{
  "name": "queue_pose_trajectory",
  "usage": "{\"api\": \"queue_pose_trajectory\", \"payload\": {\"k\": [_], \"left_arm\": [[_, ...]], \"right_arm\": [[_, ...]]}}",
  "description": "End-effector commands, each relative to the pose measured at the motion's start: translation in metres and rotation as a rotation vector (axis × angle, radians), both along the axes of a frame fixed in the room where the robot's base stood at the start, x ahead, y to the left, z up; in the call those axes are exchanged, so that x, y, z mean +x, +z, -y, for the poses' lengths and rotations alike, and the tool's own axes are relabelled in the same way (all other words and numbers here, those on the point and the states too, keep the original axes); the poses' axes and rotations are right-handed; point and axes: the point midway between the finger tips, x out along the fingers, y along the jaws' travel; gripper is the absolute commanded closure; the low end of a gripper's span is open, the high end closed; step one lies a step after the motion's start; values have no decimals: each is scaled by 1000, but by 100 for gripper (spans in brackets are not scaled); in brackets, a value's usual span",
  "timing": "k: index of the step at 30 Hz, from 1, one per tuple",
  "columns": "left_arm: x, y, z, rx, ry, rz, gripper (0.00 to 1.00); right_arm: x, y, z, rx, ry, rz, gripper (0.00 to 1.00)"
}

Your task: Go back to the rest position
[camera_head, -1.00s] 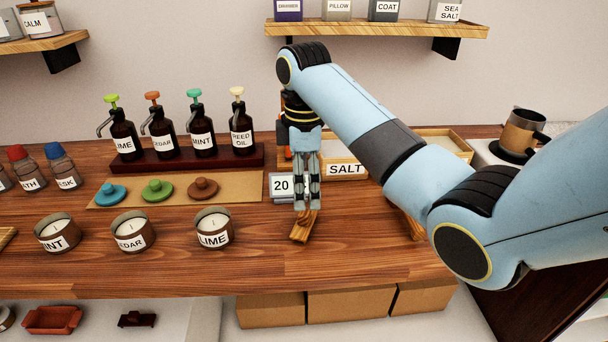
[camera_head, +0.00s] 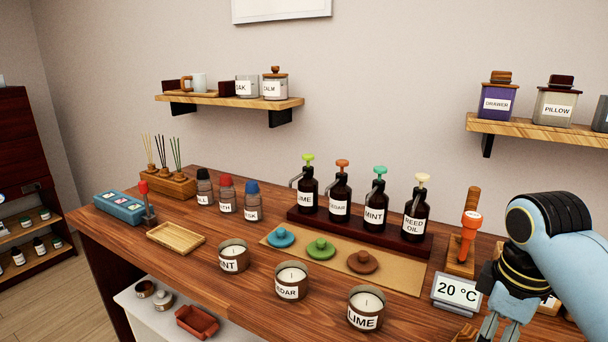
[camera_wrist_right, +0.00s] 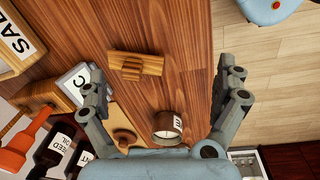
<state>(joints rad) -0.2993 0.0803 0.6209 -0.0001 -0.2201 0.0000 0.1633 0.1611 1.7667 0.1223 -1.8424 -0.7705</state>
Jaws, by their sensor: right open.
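My right gripper (camera_head: 492,330) is at the lower right of the head view, beside the temperature display, with its fingertips cut off by the lower edge. In the right wrist view its two fingers (camera_wrist_right: 166,92) are spread wide and nothing is between them. Below it on the counter lies a small wooden piece (camera_wrist_right: 135,66), apart from the fingers. My left gripper is in neither view.
The wooden counter (camera_head: 200,290) holds pump bottles (camera_head: 340,200), three candles (camera_head: 291,282), three coloured lids (camera_head: 321,249), a "20 °C" display (camera_head: 457,291) and an orange-handled tool (camera_head: 467,235). Shelves (camera_head: 230,100) hang above. In the wrist view, open floor (camera_wrist_right: 260,70) lies beyond the counter edge.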

Motion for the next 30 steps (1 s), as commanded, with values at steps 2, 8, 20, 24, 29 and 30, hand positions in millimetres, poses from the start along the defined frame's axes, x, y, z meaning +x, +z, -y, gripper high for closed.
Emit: {"api": "queue_pose_trajectory", "payload": {"k": [2,8,20,24,29,30], "left_arm": [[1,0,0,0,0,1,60],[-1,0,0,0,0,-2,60],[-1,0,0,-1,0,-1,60],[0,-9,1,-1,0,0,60],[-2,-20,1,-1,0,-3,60],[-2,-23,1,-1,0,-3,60]], "right_arm": [[-44,-13,-7,1,-123,44,0],[-110,-10,-18,27,-358,142,0],[-190,24,-29,99,-657,256,0],[-192,-1,-28,105,-698,259,0],[-185,-51,-24,99,-702,243,0],[-184,-64,-23,97,-703,238,0]]}}
